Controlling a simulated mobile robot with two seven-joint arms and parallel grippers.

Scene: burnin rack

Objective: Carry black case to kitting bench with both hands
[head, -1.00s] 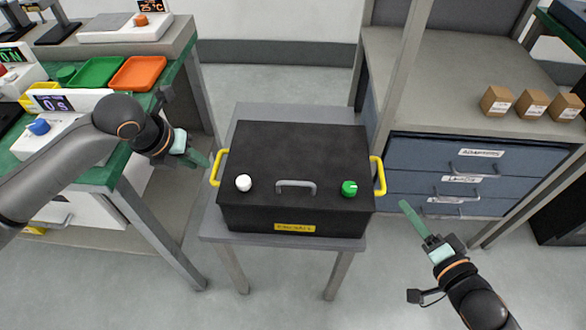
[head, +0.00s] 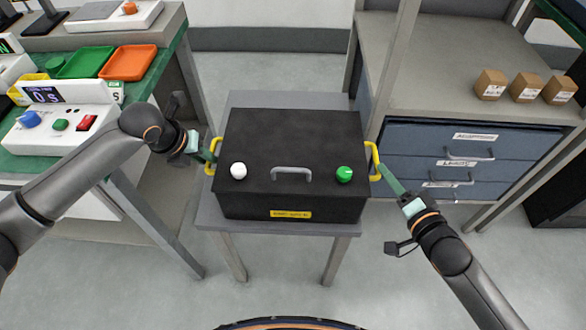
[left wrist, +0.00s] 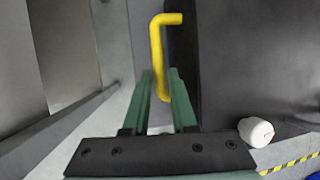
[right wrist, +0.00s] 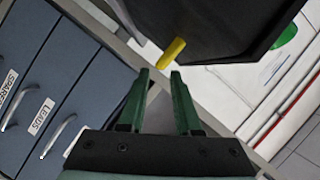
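The black case (head: 290,140) sits on a small grey table (head: 280,100). It has a grey top handle, a white knob, a green knob and a yellow handle on each side. My left gripper (head: 208,157) is at the left yellow handle (head: 212,152); in the left wrist view its open fingers (left wrist: 160,85) are on either side of that handle (left wrist: 157,60). My right gripper (head: 384,172) is at the right yellow handle (head: 375,160); in the right wrist view its fingers (right wrist: 160,75) are apart, with the handle (right wrist: 172,53) just beyond the tips.
A green-topped bench (head: 30,165) with instruments, a green tray (head: 85,60) and an orange tray (head: 128,62) stands on the left. A grey bench (head: 430,85) with blue drawers and three cardboard boxes (head: 525,87) stands on the right. Open floor (head: 300,290) lies in front.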

